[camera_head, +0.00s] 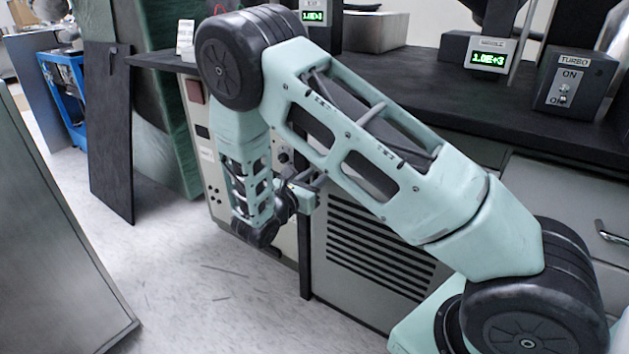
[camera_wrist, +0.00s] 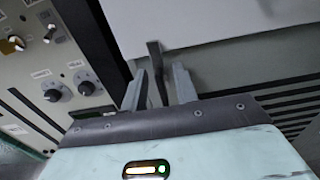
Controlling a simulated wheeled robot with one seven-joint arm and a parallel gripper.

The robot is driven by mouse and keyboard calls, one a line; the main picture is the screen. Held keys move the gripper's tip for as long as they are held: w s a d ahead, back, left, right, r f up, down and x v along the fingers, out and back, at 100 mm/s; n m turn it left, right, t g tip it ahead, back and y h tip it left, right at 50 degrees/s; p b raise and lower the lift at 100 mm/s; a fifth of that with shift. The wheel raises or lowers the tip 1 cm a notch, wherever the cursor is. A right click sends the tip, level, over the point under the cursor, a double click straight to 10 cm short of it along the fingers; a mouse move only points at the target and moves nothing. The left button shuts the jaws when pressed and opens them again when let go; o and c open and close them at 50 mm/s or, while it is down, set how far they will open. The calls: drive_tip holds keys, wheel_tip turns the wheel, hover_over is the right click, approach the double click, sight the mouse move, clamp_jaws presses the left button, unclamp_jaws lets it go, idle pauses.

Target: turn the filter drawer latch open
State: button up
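The latch appears as a dark, narrow bar (camera_wrist: 154,52) in the wrist view, standing out from a pale grey panel (camera_wrist: 215,22). My gripper (camera_wrist: 160,70) has its two grey fingers apart, one on each side of the bar. The bar runs down between the fingers, with gaps visible on both sides. In the head view my gripper (camera_head: 311,184) is at the front of the equipment cabinet, partly hidden by my wrist. The latch cannot be made out there.
A control panel with black knobs (camera_wrist: 86,88) lies left of my gripper in the wrist view. A slotted vent panel (camera_head: 375,250) is right of it in the head view. The dark worktop (camera_head: 420,75) is above. Open floor (camera_head: 190,270) lies left.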

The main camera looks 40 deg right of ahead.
drive_tip(key=shift+w+d, duration=0.1)
drive_tip(key=shift+d, duration=0.15)
clamp_jaws()
